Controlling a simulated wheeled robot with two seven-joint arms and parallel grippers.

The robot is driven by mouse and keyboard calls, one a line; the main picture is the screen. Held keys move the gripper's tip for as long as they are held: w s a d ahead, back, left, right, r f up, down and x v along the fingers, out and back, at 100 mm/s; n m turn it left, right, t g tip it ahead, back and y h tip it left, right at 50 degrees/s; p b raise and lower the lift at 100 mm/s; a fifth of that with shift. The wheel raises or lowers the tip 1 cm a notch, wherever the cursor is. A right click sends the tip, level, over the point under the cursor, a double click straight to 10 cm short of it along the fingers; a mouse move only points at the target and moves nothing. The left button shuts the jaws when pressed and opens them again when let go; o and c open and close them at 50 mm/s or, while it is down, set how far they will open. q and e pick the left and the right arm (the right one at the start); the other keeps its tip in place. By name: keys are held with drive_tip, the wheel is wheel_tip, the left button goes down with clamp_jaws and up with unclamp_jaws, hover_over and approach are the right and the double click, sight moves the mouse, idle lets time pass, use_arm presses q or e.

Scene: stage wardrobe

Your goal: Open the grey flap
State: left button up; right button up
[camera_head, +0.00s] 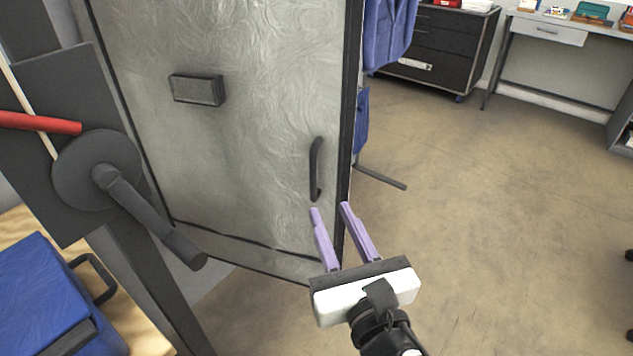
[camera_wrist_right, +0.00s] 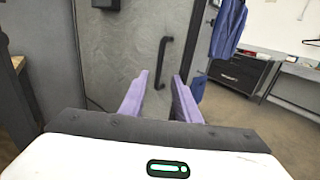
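The grey flap (camera_head: 240,130) is a tall swirled-grey panel in a dark frame, and it looks closed. A dark vertical bar handle (camera_head: 315,168) sits near its right edge, and a dark rectangular block (camera_head: 197,89) sits higher on its left. My right gripper (camera_head: 329,210) has its two purple fingers apart and empty, just below the handle in the head view. In the right wrist view the handle (camera_wrist_right: 161,62) stands ahead of and above the fingertips (camera_wrist_right: 160,76), apart from them. My left gripper does not show.
At the left a dark lever on a round plate (camera_head: 97,170) and a red rod (camera_head: 38,122) stand near a blue box (camera_head: 45,295). Blue garments (camera_head: 388,32) hang right of the flap. A dark drawer cabinet (camera_head: 437,48) and a desk (camera_head: 570,30) stand behind.

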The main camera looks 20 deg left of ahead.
sight(314, 178)
drive_tip(key=x, duration=0.9)
drive_tip(key=shift+w+a, duration=0.25)
drive_tip(key=shift+w, duration=0.1)
clamp_jaws()
